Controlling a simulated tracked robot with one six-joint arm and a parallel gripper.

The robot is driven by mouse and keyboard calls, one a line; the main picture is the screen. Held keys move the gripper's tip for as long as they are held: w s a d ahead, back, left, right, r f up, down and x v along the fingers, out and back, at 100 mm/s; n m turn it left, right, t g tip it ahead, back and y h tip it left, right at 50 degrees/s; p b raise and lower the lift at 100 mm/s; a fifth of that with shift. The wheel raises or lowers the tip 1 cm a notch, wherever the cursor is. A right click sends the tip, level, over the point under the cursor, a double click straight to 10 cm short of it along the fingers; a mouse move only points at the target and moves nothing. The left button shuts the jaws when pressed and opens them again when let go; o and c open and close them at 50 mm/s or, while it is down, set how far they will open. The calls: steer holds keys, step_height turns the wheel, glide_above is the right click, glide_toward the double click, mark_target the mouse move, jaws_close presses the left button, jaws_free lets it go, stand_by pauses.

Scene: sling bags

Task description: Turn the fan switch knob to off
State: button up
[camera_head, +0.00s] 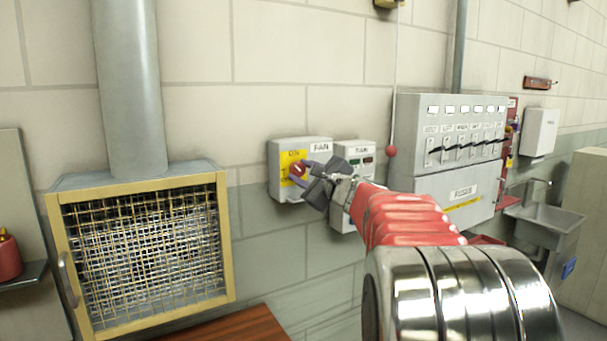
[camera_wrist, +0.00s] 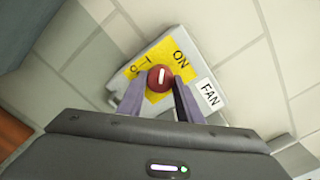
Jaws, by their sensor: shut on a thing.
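The fan switch box (camera_head: 283,186) is a pale grey box on the wall, with a yellow plate marked ON and a white FAN label (camera_wrist: 209,94). Its round red knob (camera_wrist: 160,78) with a white pointer line sits on the yellow plate (camera_wrist: 134,69). My gripper (camera_head: 303,175) reaches the box from the right in the head view. In the wrist view its two fingers (camera_wrist: 158,96) stand on either side of the knob, shut on it. The white line lies near upright in that picture; which mark it points to is hard to tell.
A second small box (camera_head: 354,150) is just right of the fan switch, partly behind my gripper. A switch panel (camera_head: 452,185), a red ball on a cord (camera_head: 391,151) and a sink (camera_head: 545,222) are further right. A mesh-fronted cabinet (camera_head: 145,258) stands left.

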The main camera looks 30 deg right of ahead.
steer(key=n, duration=0.5)
steer(key=shift+f+n, duration=0.1)
steer(key=shift+n, duration=0.2)
steer(key=shift+a+n, duration=0.1)
steer(key=shift+n, duration=1.7)
steer(key=shift+f, duration=0.1)
steer(key=o, duration=1)
steer(key=shift+o, duration=0.2)
steer(key=shift+r, duration=0.2)
steer(key=shift+s, duration=0.15)
steer(key=s, duration=1.3)
steer(key=shift+s+a, duration=0.2)
steer(key=shift+a, duration=0.15)
